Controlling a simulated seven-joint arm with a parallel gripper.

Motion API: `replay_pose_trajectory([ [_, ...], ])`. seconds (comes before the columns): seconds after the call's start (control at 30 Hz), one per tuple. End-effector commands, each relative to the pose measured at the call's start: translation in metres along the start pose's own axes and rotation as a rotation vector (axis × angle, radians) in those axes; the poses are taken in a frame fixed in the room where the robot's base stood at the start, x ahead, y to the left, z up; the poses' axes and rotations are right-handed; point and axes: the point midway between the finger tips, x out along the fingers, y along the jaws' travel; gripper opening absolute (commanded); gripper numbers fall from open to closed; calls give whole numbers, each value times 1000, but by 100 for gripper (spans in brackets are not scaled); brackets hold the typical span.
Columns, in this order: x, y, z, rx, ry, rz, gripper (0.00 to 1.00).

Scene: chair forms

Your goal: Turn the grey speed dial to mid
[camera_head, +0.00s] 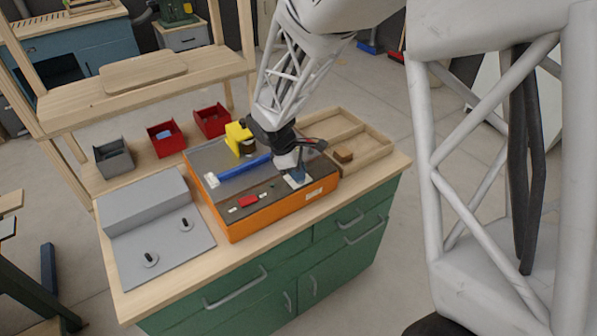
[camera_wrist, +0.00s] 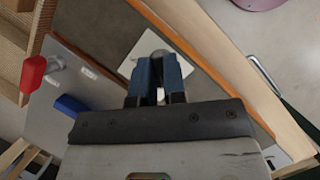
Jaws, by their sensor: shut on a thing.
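My gripper (camera_head: 297,177) points down at the front right of an orange machine (camera_head: 285,212) with a dark top panel. In the wrist view, the two blue fingers of my gripper (camera_wrist: 158,78) are closed around a small grey dial (camera_wrist: 160,58) on a white plate (camera_wrist: 128,67). The white plate also shows in the head view (camera_head: 300,184). The fingers cover most of the dial, so its pointer and any marks cannot be read. In the head view the dial is hidden behind the gripper.
A blue bar (camera_head: 243,168), a yellow block (camera_head: 238,134) and a red part (camera_head: 249,201) are on the machine. A grey panel with black knobs (camera_head: 170,262) stands left, a wooden tray (camera_head: 372,150) with a brown block right. Red bins (camera_head: 165,139) stand behind.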

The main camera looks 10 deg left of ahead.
Motion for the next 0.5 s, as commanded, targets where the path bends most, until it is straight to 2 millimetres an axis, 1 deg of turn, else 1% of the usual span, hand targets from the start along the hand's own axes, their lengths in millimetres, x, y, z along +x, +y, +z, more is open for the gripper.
replay_pose_trajectory([
  [0.27, 2, 0, 0, 75, -1, -33, 0],
  [0.5, 3, 1, 1, 222, -2, -95, 0],
])
